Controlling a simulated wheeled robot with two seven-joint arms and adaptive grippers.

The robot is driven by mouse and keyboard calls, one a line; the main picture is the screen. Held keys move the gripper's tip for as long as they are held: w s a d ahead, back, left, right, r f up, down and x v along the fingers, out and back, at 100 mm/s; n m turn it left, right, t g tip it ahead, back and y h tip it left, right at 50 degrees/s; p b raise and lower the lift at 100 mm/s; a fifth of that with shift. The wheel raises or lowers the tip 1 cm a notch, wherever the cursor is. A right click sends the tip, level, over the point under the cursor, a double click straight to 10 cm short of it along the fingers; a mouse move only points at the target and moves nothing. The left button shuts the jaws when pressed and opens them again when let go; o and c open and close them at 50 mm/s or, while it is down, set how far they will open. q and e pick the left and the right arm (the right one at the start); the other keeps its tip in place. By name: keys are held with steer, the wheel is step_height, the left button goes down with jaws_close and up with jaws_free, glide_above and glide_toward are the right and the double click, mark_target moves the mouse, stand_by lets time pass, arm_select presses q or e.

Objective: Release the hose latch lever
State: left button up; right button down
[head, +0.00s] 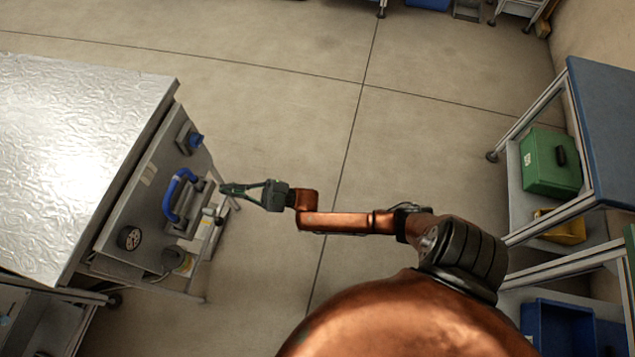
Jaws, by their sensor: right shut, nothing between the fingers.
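A blue curved hose (170,194) sits on the grey side panel (140,198) below the silver-topped bench. A grey metal fitting (189,213) lies beside the hose, on the side towards my gripper. I cannot make out for sure which part of it is the latch lever. My right gripper (222,189) is shut and empty, pointing left, with its fingertips a little to the right of the hose and close to the fitting. Whether the fingertips touch anything cannot be told from this view. My left gripper is not in view.
The silver bench top (75,130) fills the upper left. A blue knob (195,140) and a round dial (129,237) flank the hose on the panel. Shelving with a green box (549,163) and a blue bin (557,328) stands right. The floor between is clear.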

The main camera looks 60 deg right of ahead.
steer(key=s+d+f+p, duration=0.2)
steer(key=s+d+f, duration=0.15)
steer(key=s, duration=0.45)
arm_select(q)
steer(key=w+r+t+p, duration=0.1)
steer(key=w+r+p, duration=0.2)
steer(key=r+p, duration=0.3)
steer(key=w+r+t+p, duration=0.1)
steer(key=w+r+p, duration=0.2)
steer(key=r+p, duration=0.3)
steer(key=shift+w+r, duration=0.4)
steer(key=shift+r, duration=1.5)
arm_select(e)
steer(key=s+d+f+m+g+h, duration=0.1)
steer(key=s+d+f+m+h, duration=0.2)
steer(key=f, duration=0.4)
steer(key=s+d+f+m+g+h, duration=0.2)
steer(key=s+d+f+m+h, duration=0.1)
steer(key=s+f+h, duration=0.2)
steer(key=s+d+f+m+g+h, duration=0.2)
steer(key=s+d+f+h, duration=0.1)
steer(key=f, duration=0.6)
steer(key=shift+s+d+f+m+h, duration=0.25)
steer(key=shift+s+f+m+h, duration=0.15)
steer(key=shift+s+h, duration=0.45)
steer(key=shift+r, duration=0.1)
